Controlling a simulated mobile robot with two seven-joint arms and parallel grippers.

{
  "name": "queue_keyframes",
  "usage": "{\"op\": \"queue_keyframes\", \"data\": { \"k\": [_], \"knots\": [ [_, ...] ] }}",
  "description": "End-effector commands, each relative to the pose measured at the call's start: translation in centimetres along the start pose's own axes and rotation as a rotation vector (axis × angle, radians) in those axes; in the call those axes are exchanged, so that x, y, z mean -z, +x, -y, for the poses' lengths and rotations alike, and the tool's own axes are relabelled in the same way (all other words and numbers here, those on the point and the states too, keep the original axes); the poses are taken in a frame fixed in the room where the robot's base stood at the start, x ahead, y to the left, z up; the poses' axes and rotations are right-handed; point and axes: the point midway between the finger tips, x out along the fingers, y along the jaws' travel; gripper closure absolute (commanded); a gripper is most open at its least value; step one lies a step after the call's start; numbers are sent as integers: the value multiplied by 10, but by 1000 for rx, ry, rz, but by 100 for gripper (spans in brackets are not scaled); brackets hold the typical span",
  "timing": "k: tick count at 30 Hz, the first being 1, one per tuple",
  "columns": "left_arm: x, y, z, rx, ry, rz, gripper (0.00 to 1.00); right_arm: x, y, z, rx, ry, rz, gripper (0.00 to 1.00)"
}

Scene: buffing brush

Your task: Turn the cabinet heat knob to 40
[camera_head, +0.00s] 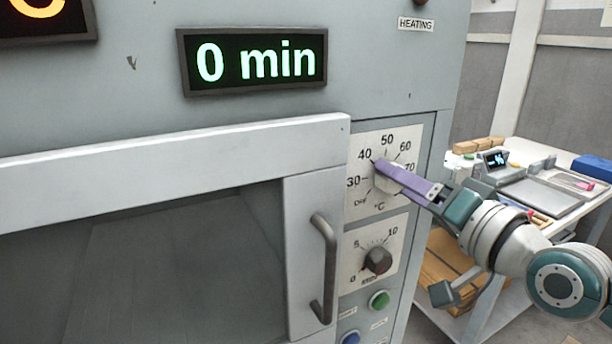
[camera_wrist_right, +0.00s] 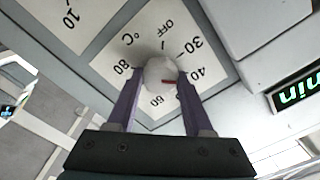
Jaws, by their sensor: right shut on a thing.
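The heat knob (camera_head: 388,184) is a pale round knob on a white dial plate (camera_head: 410,140) marked in °C, on the cabinet front. My right gripper (camera_head: 384,172) has its purple fingers on either side of it. In the right wrist view the knob (camera_wrist_right: 158,73) sits between the two fingertips (camera_wrist_right: 158,78), and the gripper is shut on it. A red mark on the knob points to the side where 40 is printed; its exact reading is hard to tell. In the head view the fingers cover part of the knob. My left gripper is not in view.
Below is a dark timer knob (camera_head: 377,261), with a green button (camera_head: 379,299) and a blue button (camera_head: 350,338) under it. A vertical door handle (camera_head: 324,268) stands out to the left. A display (camera_head: 254,62) reads 0 min. A cluttered table (camera_head: 540,190) stands to the right.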

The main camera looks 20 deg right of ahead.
Motion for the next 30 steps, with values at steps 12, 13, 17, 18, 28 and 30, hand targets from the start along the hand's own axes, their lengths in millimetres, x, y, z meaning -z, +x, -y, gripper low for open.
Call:
{"op": "queue_keyframes", "data": {
  "k": [12, 13, 17, 18, 28, 30],
  "knots": [
    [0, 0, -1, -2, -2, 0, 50, 0, 0, 0, 1, 1, -1, 43],
    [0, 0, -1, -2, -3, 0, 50, 0, 0, 0, 1, 1, -1, 40],
    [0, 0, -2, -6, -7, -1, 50, 0, 0, 0, 1, 1, 0, 25],
    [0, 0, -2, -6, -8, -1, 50, 0, 0, 0, 0, 1, 0, 21],
    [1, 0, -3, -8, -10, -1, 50, 0, -2, 0, 0, 1, 0, 19],
    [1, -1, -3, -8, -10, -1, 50, -1, -8, -1, -2, 1, 2, 19]
  ]
}}
